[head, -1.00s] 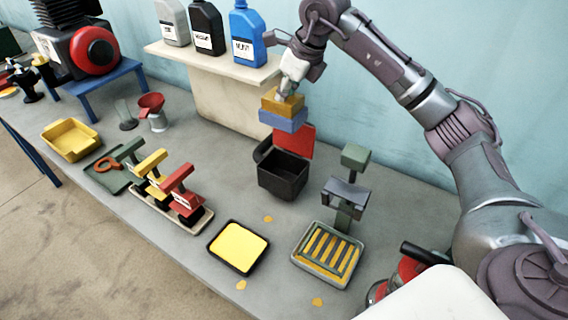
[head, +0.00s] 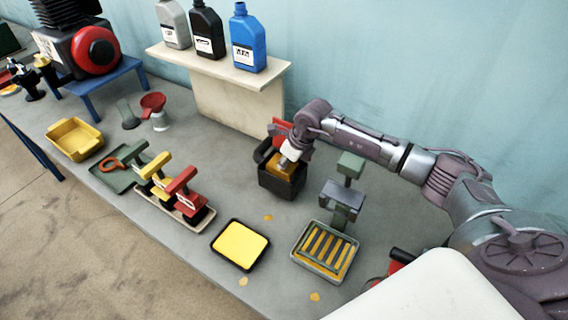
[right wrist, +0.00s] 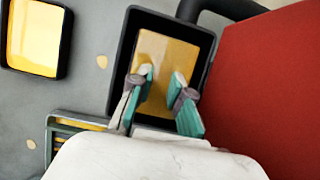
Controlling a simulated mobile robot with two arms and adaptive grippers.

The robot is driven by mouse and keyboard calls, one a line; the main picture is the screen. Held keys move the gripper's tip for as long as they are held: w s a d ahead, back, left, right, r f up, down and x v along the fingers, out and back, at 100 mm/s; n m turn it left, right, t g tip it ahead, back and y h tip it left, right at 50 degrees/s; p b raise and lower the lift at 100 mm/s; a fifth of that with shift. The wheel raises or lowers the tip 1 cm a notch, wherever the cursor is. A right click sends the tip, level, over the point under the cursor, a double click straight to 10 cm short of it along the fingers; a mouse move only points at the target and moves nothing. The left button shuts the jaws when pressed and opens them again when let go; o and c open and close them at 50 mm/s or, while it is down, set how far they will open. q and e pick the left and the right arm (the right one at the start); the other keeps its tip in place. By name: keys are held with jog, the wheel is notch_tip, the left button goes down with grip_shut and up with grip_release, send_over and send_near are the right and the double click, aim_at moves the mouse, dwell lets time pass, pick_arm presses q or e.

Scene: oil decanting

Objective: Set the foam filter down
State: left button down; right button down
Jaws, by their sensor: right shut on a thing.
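The foam filter (head: 282,166) has an ochre-yellow top; its blue lower layer is now hidden. It sits inside the black bin (head: 281,186) with the raised red lid, near the middle of the table in the head view. My right gripper (head: 287,161) reaches down into the bin and is shut on the filter. In the right wrist view, the fingers (right wrist: 163,82) are at the yellow top of the filter (right wrist: 160,45), within the black rim of the bin (right wrist: 121,60). The filter's underside is hidden. My left gripper is not in view.
The red lid (right wrist: 265,80) stands open close to the right gripper. A green stand (head: 345,190) and a slatted tray (head: 325,250) are to the right. A yellow-filled black tray (head: 240,245) lies in front. Bottles stand on a raised shelf (head: 220,65) behind.

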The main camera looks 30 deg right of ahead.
jog(key=shift+f, duration=0.8)
jog(key=c, duration=1.1)
grip_release()
jog(key=shift+r, duration=0.15)
jog(key=b+v, duration=0.3)
jog(key=v, duration=0.9)
jog(key=shift+b, duration=0.4)
jog(key=shift+d, duration=0.1)
